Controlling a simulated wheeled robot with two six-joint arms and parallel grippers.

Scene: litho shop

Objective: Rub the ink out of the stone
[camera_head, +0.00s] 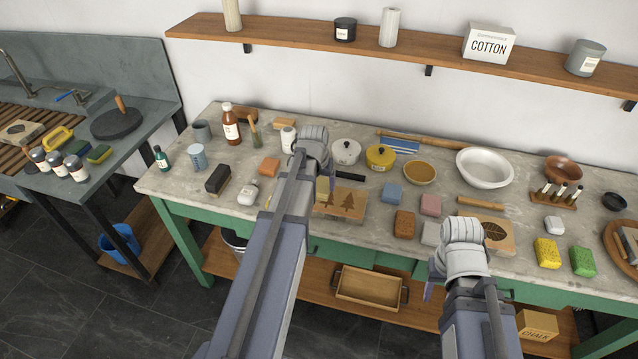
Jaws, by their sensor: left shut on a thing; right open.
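A pale litho stone with dark tree shapes (349,203) lies on the worktable, partly behind my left arm. My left gripper (326,186) is over the stone's left part, shut on a small yellowish-tan thing (321,188). The arm hides most of that thing, and I cannot tell if it touches the stone. My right gripper (429,291) is open and empty at the table's front edge, below a second stone with a dark leaf shape (496,233). A third stone with a dark shape (18,133) lies on the left sink unit.
Several coloured sponges and blocks, such as a brown one (404,224) and a pink one (431,205), lie right of the tree stone. A yellow pot (380,157), an amber bowl (420,172) and a white basin (484,168) stand behind. A black-and-wood brush (217,179) lies left.

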